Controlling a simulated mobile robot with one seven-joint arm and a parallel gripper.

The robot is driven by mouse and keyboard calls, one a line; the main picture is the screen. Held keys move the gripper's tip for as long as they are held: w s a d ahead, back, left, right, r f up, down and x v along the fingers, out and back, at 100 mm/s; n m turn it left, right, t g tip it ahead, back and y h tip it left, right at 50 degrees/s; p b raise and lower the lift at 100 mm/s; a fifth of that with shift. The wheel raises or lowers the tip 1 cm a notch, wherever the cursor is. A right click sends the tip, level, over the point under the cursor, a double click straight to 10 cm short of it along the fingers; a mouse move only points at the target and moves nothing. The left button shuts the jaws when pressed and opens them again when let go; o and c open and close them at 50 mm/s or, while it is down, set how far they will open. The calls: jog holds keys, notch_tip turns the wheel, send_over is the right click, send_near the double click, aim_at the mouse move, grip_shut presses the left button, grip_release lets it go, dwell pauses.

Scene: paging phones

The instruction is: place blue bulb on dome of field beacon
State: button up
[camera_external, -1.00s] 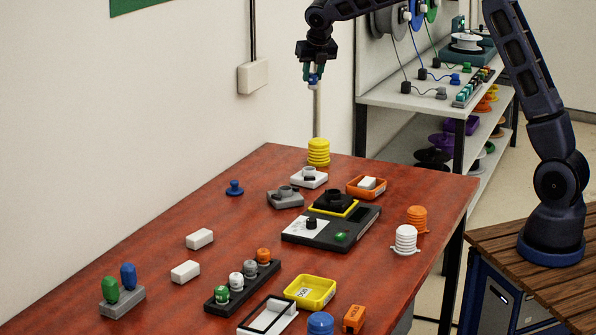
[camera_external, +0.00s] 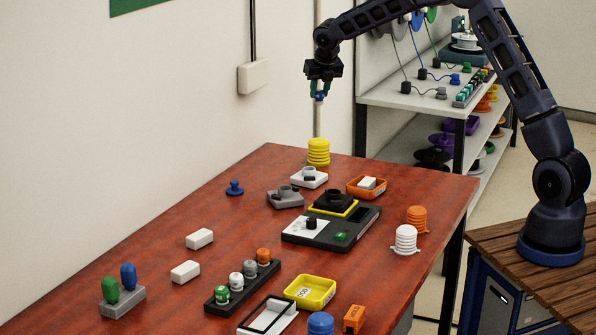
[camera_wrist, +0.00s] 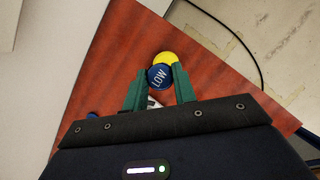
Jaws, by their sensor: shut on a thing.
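My gripper (camera_external: 318,93) is shut on a small blue bulb (camera_wrist: 159,77) and holds it in the air above the far end of the red table. The bulb's round top reads "LOW" in the wrist view, between the green fingertips (camera_wrist: 158,88). In the external view only a bit of blue shows at the fingertips. A yellow ribbed, dome-like piece (camera_external: 318,152) stands upright below the gripper, well apart from it. It shows partly behind the bulb in the wrist view (camera_wrist: 166,57). No label marks which thing is the field beacon.
On the red table (camera_external: 150,235), a blue knob (camera_external: 234,188), white block (camera_external: 309,178), grey block (camera_external: 286,198) and orange tray (camera_external: 366,193) stand near the yellow piece. A black device (camera_external: 326,229) is nearer. The wall (camera_external: 170,90) is left; shelves (camera_external: 405,97) stand behind right.

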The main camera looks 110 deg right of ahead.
notch_tip(320, 180, down, 11)
jog(key=shift+f, duration=0.15)
dwell(0.4)
jog(key=shift+f, duration=0.15)
jog(key=o, duration=1)
jog(key=shift+c, duration=0.2)
